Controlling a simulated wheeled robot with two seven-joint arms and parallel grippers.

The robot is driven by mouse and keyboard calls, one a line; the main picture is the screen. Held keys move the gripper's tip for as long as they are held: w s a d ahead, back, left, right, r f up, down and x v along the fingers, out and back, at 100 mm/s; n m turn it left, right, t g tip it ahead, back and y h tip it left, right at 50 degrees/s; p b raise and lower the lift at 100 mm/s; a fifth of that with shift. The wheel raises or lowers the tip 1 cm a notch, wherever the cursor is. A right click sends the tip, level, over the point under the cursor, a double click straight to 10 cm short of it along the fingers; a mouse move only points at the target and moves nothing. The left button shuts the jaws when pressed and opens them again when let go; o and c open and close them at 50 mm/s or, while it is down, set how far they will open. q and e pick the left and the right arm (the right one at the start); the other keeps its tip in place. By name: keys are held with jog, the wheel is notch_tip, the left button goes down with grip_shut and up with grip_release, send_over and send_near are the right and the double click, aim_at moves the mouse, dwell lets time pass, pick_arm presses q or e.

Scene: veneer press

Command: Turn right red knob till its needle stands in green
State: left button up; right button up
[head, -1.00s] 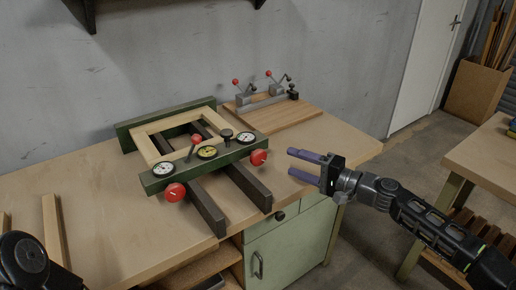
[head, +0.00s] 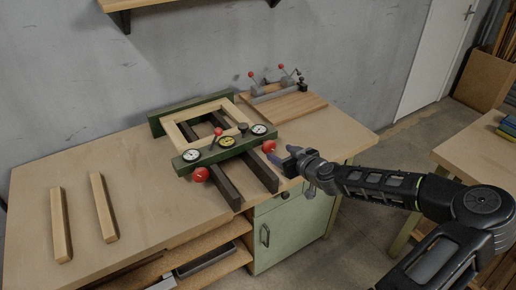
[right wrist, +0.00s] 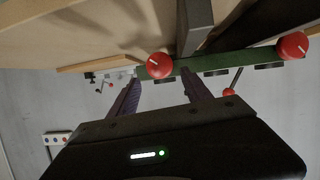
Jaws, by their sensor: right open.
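The press, a green bar frame (head: 217,150) around a pale wooden frame (head: 180,133), stands on the workbench. The right red knob (head: 269,146) is at the right end of its front bar; the left red knob (head: 201,174) is near the left end. The right dial (head: 259,129) sits above the right knob; its needle is too small to read. My right gripper (head: 277,158) is open just in front of the right knob. In the right wrist view, that knob (right wrist: 160,65) shows between the open fingers (right wrist: 162,88), beyond their tips. My left gripper is out of view.
Two dark rails (head: 225,187) jut forward from the press. A small red-balled lever (head: 221,112) stands on it. A clamp fixture on a wooden board (head: 285,107) is behind right. Two wooden strips (head: 103,208) lie on the left. The bench front is otherwise clear.

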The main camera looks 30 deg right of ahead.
aim_at(270, 148)
dwell(0.3)
jog(key=shift+w, duration=0.1)
jog(key=p+x, duration=0.2)
jog(key=x, duration=0.5)
jog(key=shift+w+r, duration=0.1)
jog(key=shift+w+d, duration=0.1)
jog(key=shift+w, duration=0.15)
jog(key=shift+c, duration=0.5)
